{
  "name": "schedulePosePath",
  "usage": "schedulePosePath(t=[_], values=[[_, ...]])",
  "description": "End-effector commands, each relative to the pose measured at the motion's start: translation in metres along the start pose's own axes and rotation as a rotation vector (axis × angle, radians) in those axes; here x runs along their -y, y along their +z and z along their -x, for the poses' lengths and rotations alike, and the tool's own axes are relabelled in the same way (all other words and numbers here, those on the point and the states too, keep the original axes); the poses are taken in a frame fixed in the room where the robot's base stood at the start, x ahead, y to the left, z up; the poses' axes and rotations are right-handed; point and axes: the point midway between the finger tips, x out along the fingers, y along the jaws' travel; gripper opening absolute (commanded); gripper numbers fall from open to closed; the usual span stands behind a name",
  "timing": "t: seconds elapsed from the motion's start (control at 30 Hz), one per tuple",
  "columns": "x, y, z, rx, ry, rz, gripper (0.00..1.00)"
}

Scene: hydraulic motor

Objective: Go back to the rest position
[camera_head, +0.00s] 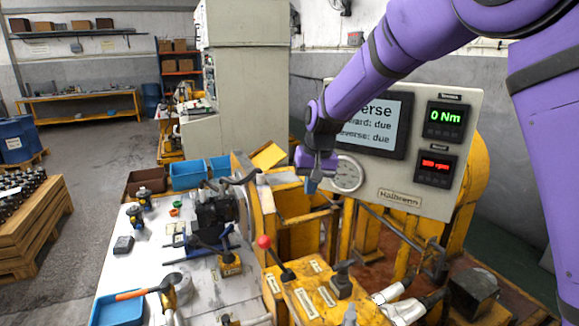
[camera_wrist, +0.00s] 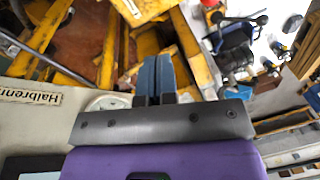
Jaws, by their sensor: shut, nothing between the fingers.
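My purple arm reaches in from the upper right in the head view. My gripper (camera_head: 312,186) hangs in front of the test stand's panel (camera_head: 400,198), beside the round gauge (camera_head: 348,174). In the wrist view my gripper (camera_wrist: 155,72) shows two blue fingers pressed side by side, shut and empty. The fingers appear clear of the yellow frame beyond them. The panel screen (camera_head: 388,128) is partly hidden by my arm and shows "ward: due" and "everse: due". The upper readout (camera_head: 444,122) shows 0 Nm.
A white worktable (camera_head: 205,285) at lower left holds a black motor (camera_head: 213,210), tools and blue bins (camera_head: 187,175). A red-knobbed lever (camera_head: 264,242) rises from the yellow stand (camera_head: 310,295). A wooden crate (camera_head: 30,215) stands far left. Open floor lies between crate and table.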

Motion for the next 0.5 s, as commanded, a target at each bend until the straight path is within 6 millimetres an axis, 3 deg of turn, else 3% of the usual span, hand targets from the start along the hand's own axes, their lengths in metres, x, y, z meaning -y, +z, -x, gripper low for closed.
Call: schedulePosePath(t=[0.03, 0.2, 0.5], values=[[-0.012, 0.008, 0.021, -0.018, -0.006, -0.007, 0.00], [-0.048, 0.040, 0.073, -0.063, -0.012, -0.018, 0.00], [-0.102, 0.112, 0.143, -0.146, -0.005, -0.032, 0.00]])
